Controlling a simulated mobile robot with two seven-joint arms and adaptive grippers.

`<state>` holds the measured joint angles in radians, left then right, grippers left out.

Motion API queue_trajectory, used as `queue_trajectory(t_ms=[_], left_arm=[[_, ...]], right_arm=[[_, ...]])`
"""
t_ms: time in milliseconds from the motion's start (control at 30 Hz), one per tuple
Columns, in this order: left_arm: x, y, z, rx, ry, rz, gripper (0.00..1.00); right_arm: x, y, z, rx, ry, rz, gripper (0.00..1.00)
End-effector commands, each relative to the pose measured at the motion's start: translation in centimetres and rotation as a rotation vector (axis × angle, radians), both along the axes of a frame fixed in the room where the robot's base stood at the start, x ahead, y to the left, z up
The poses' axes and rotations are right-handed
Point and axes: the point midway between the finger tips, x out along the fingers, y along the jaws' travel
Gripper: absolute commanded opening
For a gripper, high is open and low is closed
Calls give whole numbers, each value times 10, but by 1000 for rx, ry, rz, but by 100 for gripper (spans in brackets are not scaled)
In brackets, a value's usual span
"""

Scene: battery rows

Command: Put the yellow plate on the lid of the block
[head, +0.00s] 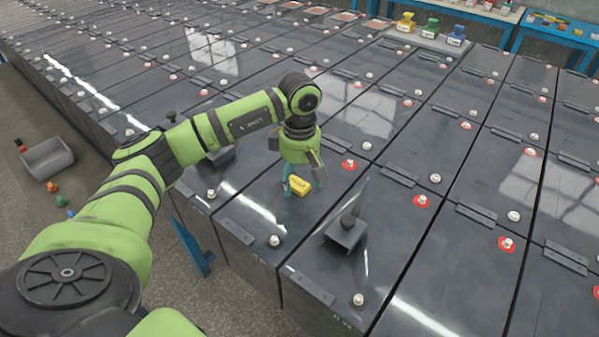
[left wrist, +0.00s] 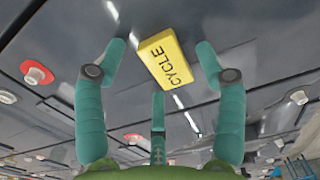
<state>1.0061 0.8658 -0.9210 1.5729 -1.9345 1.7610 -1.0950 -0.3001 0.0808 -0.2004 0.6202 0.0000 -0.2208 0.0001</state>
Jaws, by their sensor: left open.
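The yellow plate (head: 299,187) is a small block-like piece near the front end of a dark battery block (head: 255,205). In the left wrist view the plate (left wrist: 166,60) shows the word CYCLE and looks tilted in the picture. It appears to lie on the block's lid, though exact contact is hard to tell. My left gripper (head: 304,184) is open above the lid, pointing down. Its teal fingers (left wrist: 160,62) stand on either side of the plate with visible gaps. My right gripper is not in view.
A dark stand with a knob and upright panel (head: 345,232) is on the neighbouring block. Terminals, some with red rings (head: 349,164), stick up from the lids. A grey bin (head: 48,158) is on the floor at left. Blue tables (head: 560,33) stand at the back right.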

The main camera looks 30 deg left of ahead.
Motion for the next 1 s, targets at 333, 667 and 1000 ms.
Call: queue_trajectory(t_ms=[333, 667, 1000], left_arm=[[2, 0, 47, -1, -8, -1, 71], [1, 0, 113, 2, -3, 0, 71], [0, 0, 123, 0, 0, 1, 71]], right_arm=[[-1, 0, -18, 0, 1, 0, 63], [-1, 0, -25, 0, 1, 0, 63], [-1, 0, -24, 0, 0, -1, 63]])
